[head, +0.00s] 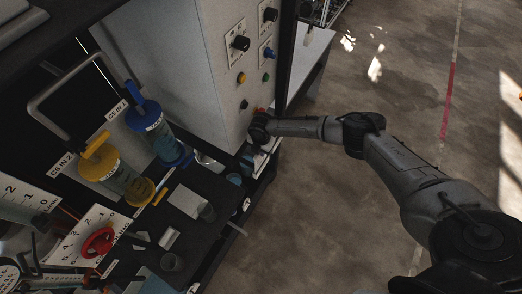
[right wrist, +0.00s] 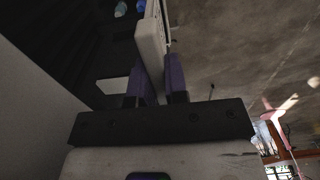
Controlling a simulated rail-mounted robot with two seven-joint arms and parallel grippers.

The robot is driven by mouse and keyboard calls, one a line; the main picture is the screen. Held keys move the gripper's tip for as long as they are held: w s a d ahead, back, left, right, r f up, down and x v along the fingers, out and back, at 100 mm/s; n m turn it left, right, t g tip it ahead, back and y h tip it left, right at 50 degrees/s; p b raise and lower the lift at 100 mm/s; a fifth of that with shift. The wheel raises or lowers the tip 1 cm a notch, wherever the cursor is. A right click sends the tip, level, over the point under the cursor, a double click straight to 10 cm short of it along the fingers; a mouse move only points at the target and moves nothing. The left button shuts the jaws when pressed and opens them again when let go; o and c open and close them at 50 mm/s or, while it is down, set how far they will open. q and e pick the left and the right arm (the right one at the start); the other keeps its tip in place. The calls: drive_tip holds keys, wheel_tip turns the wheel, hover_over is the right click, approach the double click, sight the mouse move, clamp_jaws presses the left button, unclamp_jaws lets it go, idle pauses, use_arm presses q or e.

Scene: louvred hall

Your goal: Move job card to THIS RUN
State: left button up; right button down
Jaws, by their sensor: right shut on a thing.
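My right gripper (head: 247,160) is at the right end of the dark bench, below the grey control cabinet. In the right wrist view its two dark purple fingers (right wrist: 156,85) are shut on a pale flat thing seen nearly edge-on, which I take to be the job card (right wrist: 152,45). The card sticks out beyond the fingertips, and its printed face cannot be read. In the head view the card is too small to tell apart from the gripper. No THIS RUN label is legible. My left gripper is not in view.
A blue-capped cylinder (head: 152,125) and a yellow-capped cylinder (head: 106,164) stand at the left. A red handwheel (head: 98,243) is below them. The control cabinet (head: 190,60) rises behind.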

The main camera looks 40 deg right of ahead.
wheel_tip(320, 180, up, 9)
drive_tip(key=p, duration=0.7)
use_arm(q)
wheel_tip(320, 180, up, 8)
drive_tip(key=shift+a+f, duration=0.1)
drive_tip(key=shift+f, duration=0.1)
use_arm(e)
drive_tip(key=shift+d+f, duration=0.1)
drive_tip(key=shift+f, duration=0.05)
